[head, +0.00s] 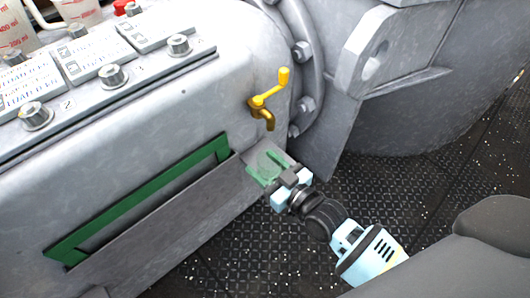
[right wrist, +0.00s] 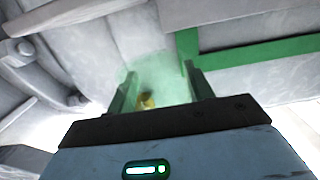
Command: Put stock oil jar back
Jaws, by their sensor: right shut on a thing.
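My right gripper (head: 267,168) reaches in from the lower right, below the yellow tap (head: 266,110) on the machine's side. It is shut on a see-through, greenish jar (head: 268,156), which looks like the stock oil jar. The jar stands out faintly against the small grey ledge (head: 283,150) under the tap; I cannot tell whether it touches the ledge. In the right wrist view the clear jar (right wrist: 160,72) is between the two green fingers (right wrist: 160,85), with a yellow patch showing in or through it. My left gripper is not in view.
A long green-framed slot (head: 140,200) with a grey front panel (head: 165,225) runs left of the ledge. Measuring jugs (head: 80,10) and labelled plates (head: 95,58) with bolts are on the machine top. A bolted flange is right of the tap. Dark deck floor (head: 390,200) is open at right.

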